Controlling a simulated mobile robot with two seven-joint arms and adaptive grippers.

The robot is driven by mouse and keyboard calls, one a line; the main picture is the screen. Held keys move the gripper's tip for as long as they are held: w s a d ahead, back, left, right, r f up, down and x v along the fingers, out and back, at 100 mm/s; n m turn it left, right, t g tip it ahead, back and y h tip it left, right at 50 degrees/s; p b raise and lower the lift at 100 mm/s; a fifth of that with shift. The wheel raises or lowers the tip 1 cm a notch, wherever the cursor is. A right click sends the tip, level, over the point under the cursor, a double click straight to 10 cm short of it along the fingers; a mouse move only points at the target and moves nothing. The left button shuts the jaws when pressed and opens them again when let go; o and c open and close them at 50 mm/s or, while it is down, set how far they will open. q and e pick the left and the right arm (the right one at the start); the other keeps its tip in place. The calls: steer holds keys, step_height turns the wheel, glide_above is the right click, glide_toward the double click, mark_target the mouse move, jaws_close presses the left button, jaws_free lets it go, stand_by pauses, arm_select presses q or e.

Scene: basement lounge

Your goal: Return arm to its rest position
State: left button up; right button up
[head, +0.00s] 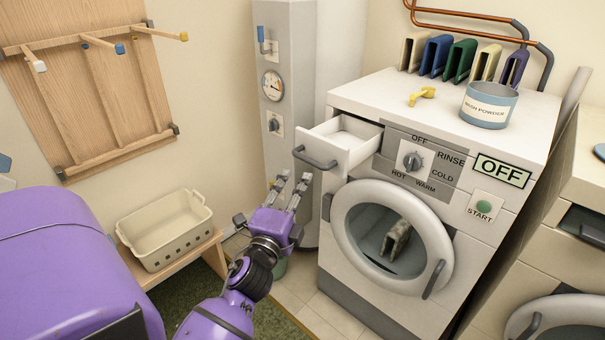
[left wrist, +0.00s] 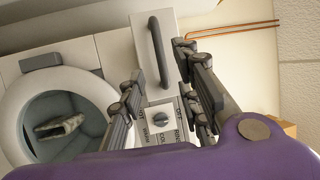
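My left gripper (head: 291,190) is open and empty in the head view, in front of the washing machine (head: 341,249), below and left of its pulled-out detergent drawer (head: 338,154). In the left wrist view its fingers (left wrist: 160,85) are spread, with the drawer handle (left wrist: 160,52) and the program dial (left wrist: 160,117) showing between and beyond them. The gripper looks apart from the drawer. The washer door (head: 437,226) looks shut, with a grey cloth-like item (head: 396,238) behind its glass. My right gripper is in neither view.
A wash powder tub (head: 488,106), a yellow piece (head: 422,95) and several coloured slotted holders (head: 459,61) are on the washer top. A boiler (head: 287,95) stands behind the gripper. A cream basket (head: 166,230) sits on a low bench at left. A second machine (head: 571,192) stands at right.

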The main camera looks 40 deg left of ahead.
arm_select(q)
steer(key=shift+v, duration=1)
steer(key=s+d+f+n+g+h+p, duration=0.1)
steer(key=s+d+f+n+g+h, duration=0.1)
steer(key=s+d+f+n, duration=0.45)
steer(key=s+d+f+n+g+h+p, duration=0.1)
steer(key=d+f+n+g+p, duration=0.15)
steer(key=f, duration=0.65)
steer(key=s+d+f+n+g+h+p, duration=0.1)
steer(key=s+d+f+g, duration=0.1)
steer(key=s, duration=0.6)
steer(key=s+d+f+n+g+h+p, duration=0.1)
steer(key=s+d+f+g, duration=0.1)
steer(key=s+d+f, duration=0.3)
steer(key=s+d+f+n+g+h+p, duration=0.1)
steer(key=s+d+f+n+g+p, duration=0.1)
steer(key=s, duration=0.9)
steer(key=shift+s+d+f+h, duration=0.3)
steer(key=shift+s+d+f, duration=0.05)
steer(key=shift+d+f, duration=0.55)
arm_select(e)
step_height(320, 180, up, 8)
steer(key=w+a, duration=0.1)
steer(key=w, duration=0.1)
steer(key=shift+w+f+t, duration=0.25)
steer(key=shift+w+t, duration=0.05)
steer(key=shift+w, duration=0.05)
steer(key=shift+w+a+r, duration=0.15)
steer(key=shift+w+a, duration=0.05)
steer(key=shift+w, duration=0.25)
